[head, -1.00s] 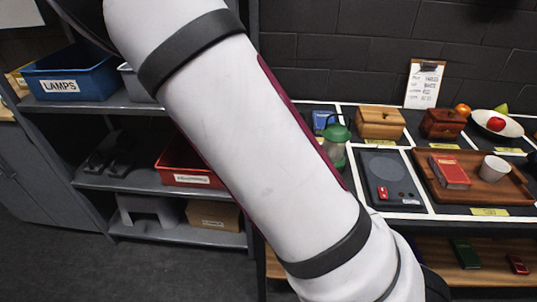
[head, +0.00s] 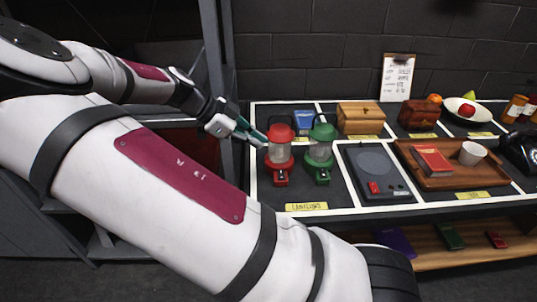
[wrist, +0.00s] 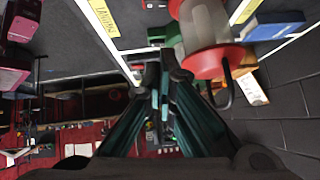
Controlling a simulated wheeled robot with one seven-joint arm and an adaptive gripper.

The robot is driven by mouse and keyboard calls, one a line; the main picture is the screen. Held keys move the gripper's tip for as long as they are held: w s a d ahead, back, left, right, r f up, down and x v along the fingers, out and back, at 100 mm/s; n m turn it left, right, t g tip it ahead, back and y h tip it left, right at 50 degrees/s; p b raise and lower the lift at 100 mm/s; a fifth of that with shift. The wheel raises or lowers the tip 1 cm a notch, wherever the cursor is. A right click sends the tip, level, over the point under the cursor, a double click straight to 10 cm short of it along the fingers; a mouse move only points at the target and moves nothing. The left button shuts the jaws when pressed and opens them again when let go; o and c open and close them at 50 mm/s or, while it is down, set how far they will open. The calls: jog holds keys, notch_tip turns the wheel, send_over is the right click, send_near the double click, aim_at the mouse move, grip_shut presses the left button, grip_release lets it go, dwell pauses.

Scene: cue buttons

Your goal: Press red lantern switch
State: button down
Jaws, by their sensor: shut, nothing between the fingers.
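The red lantern (head: 279,154) stands upright at the table's left end, with a clear body and red cap. My gripper (head: 261,141) is shut and empty. It is just left of the red lantern's upper part; I cannot tell whether it touches. In the wrist view the fingertips (wrist: 165,58) are beside the lantern (wrist: 207,25), whose cap and hooked handle show; its switch is not clearly visible there.
A green lantern (head: 320,150) stands close to the right of the red one. A blue box (head: 304,122) and wooden box (head: 360,117) are behind. A dark panel (head: 375,165) and brown tray (head: 440,178) lie further right. The table in front of the lanterns is clear.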

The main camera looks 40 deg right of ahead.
send_over(278, 173)
jog(key=s, duration=0.1)
jog(key=f, duration=0.6)
jog(key=shift+a+f, duration=0.2)
jog(key=shift+f, duration=0.05)
jog(key=f, duration=0.3)
jog(key=shift+w+d+f, duration=0.15)
jog(key=shift+w, duration=0.05)
jog(key=shift+f, duration=0.4)
jog(key=shift+w+d+f+b, duration=0.15)
jog(key=shift+w+f+b, duration=0.2)
jog(key=shift+b, duration=0.3)
jog(key=shift+s+g, duration=0.1)
jog(key=shift+g, duration=0.2)
jog(key=shift+s+a+p, duration=0.55)
jog(key=shift+s+p, duration=0.05)
jog(key=shift+s, duration=0.15)
